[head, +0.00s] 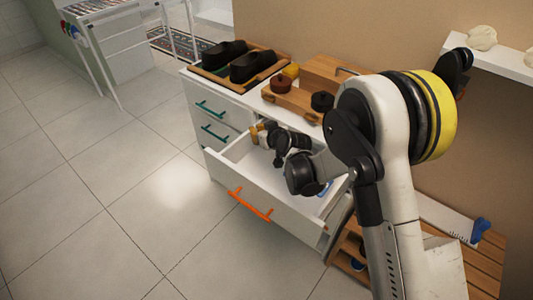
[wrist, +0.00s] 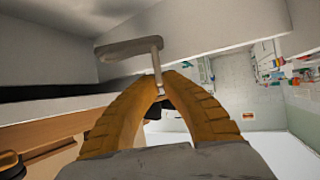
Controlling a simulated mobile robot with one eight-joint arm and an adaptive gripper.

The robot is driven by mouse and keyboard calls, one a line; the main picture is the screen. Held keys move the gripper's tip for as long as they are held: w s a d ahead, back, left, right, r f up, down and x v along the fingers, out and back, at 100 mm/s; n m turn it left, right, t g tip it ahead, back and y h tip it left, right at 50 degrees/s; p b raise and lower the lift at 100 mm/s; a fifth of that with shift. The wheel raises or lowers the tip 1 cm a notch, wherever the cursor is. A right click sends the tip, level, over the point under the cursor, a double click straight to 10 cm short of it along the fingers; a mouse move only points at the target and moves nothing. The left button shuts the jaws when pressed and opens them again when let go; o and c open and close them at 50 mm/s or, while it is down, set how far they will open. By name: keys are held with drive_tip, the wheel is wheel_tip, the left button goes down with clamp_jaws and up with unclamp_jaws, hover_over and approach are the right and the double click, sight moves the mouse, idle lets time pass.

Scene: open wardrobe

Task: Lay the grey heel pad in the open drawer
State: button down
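The grey heel pad (wrist: 128,48) shows in the wrist view as a flat grey piece with a thin stem. The yellow ribbed fingers of my gripper (wrist: 160,88) meet at this stem, and the pad sticks out beyond the fingertips. In the head view my gripper (head: 256,133) is over the back left part of the open drawer (head: 222,173), which is white with an orange handle (head: 250,204). The pad is too small or hidden to make out in the head view. My arm hides much of the drawer's right side.
A small blue thing (head: 325,188) shows at the drawer's right side. On the cabinet top are a tray with dark shoes (head: 247,66) and a wooden stand (head: 292,99) with round tins. A slatted wooden rack (head: 485,265) stands at right. The floor at left is clear.

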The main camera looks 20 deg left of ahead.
wheel_tip(320, 180, down, 8)
drive_tip(key=b, duration=0.3)
drive_tip(key=shift+s+d+r, duration=0.1)
drive_tip(key=shift+r, duration=0.1)
drive_tip(key=c, duration=1.6)
unclamp_jaws()
